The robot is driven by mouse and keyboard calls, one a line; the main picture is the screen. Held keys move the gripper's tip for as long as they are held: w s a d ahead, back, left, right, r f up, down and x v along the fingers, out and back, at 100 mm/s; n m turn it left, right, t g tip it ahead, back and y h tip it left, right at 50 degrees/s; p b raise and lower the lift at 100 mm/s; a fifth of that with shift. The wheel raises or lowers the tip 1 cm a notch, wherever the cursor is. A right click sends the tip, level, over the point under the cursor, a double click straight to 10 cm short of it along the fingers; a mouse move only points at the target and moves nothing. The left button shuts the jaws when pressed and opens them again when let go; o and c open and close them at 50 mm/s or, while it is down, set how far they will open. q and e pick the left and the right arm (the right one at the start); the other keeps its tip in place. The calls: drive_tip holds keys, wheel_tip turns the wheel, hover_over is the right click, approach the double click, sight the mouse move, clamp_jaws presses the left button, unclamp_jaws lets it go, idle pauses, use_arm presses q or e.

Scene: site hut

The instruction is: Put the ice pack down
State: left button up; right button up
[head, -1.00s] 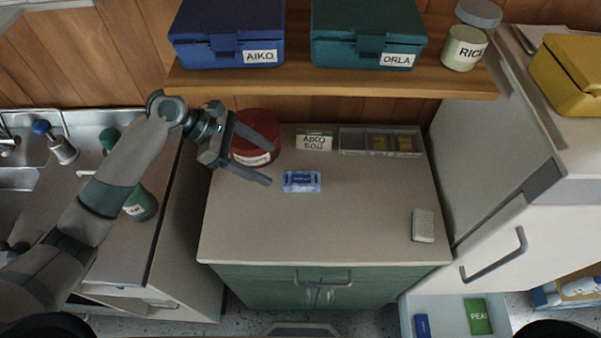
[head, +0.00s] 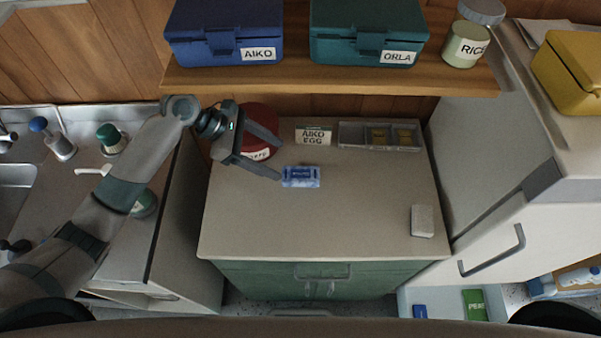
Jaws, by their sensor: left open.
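A blue-and-white ice pack (head: 301,177) lies flat on the beige counter top (head: 320,225), left of its middle. My left gripper (head: 281,160) is open, with its fingers pointing right. Its nearer fingertip is at the left end of the pack in the picture; I cannot tell whether it touches. Nothing is held between the fingers. My right gripper does not show.
A red tin (head: 258,142) stands behind the left fingers. An AIKO EGG card (head: 313,135) and a divided tray (head: 352,137) stand at the counter's back. A white block (head: 422,221) lies at the right. The counter's front middle is clear.

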sight(300, 174)
use_arm(q)
drive_tip(key=shift+p+x, duration=0.45)
drive_tip(key=shift+x, duration=1.4)
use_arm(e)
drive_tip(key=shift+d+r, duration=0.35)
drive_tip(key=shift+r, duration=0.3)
use_arm(q)
drive_tip(key=shift+s+d+f+p, duration=0.1)
drive_tip(key=shift+d+f+p, duration=0.2)
drive_tip(key=shift+f+p, duration=0.15)
drive_tip(key=p+x, duration=0.1)
drive_tip(key=x, duration=0.2)
drive_tip(key=shift+s+a+f, duration=0.1)
drive_tip(key=shift+a, duration=0.05)
drive_tip(key=shift+d+f+p, duration=0.35)
drive_tip(key=shift+d+f, duration=0.05)
drive_tip(key=shift+f, duration=0.1)
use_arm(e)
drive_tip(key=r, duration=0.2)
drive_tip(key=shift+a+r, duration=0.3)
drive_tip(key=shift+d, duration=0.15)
